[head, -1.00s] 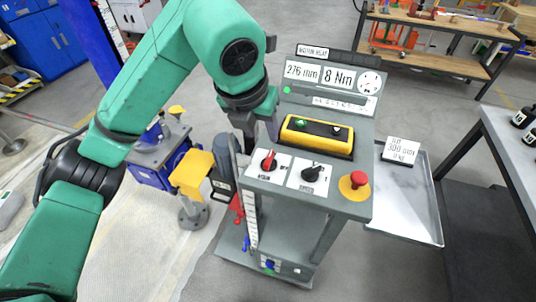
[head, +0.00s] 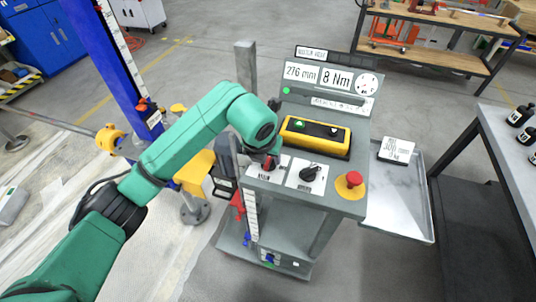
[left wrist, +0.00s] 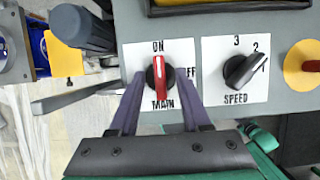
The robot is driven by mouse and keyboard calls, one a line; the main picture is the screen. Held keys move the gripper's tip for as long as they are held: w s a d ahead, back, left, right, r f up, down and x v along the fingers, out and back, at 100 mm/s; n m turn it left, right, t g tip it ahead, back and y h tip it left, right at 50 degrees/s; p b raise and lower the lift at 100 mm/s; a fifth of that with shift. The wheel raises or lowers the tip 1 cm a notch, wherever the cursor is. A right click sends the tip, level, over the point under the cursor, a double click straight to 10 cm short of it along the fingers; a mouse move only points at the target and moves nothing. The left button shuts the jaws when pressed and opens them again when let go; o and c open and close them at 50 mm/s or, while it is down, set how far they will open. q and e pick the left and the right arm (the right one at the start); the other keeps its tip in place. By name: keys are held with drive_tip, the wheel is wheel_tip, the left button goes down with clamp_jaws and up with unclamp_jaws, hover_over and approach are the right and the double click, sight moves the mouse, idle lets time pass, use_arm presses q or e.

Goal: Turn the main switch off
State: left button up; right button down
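The main switch (left wrist: 160,76) is a black round knob with a red handle on a white plate marked ON, OFF and MAIN. In the left wrist view its handle stands upright, in line with ON at the top; OFF is at the right, partly hidden by a finger. My left gripper (left wrist: 161,88) is open, one finger on each side of the knob. I cannot tell whether the fingers touch it. In the head view the left gripper (head: 267,160) is over the switch and largely covers it. My right gripper is in neither view.
The black speed knob (left wrist: 241,71) is close to the right of the main switch. A red emergency button (head: 352,179) on a yellow base is farther right. A yellow box (head: 315,137) with a green light is behind the knobs. A steel tray (head: 400,205) is at the console's right.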

use_arm(q)
clamp_jaws()
